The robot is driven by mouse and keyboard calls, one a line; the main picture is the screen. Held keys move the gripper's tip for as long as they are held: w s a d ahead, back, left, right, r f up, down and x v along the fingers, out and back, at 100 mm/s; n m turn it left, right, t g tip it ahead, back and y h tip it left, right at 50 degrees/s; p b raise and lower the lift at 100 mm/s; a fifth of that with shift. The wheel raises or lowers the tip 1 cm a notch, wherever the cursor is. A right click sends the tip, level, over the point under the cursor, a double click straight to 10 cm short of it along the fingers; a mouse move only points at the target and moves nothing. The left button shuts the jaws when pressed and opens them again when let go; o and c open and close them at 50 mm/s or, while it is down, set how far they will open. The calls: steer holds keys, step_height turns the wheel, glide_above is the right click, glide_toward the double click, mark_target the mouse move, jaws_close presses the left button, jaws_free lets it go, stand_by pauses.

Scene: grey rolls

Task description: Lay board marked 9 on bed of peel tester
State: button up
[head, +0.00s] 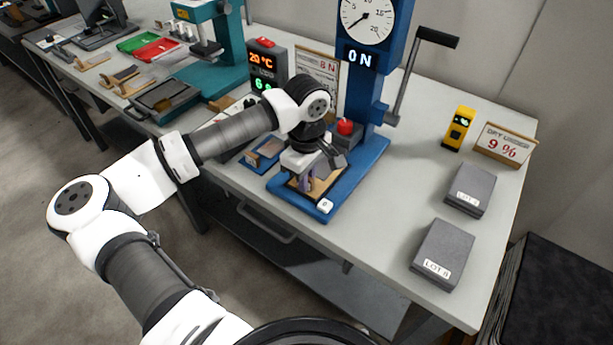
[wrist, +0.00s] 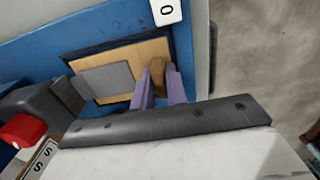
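The peel tester (head: 375,95) is a blue stand with a round dial, a "0 N" display and a crank. Its blue base (head: 345,185) carries a dark-rimmed bed (wrist: 115,43). A tan board (head: 322,186) with a grey patch lies within that rim; it also shows in the wrist view (wrist: 130,55). No number can be read on the board. My gripper (head: 306,184) points down over the bed. In the wrist view its purple fingers (wrist: 160,90) stand on both sides of the board's brown grip, seemingly touching it. The board's near part is hidden.
A red knob (head: 345,127) stands beside the bed. A small blue tray (head: 262,155) lies to its left. Other boards (head: 122,80) lie far left.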

steer(key=o, duration=0.4)
steer(key=shift+c, duration=0.2)
steer(key=shift+r, duration=0.1)
step_height(320, 180, up, 12)
steer(key=b, duration=0.2)
steer(key=shift+r, duration=0.1)
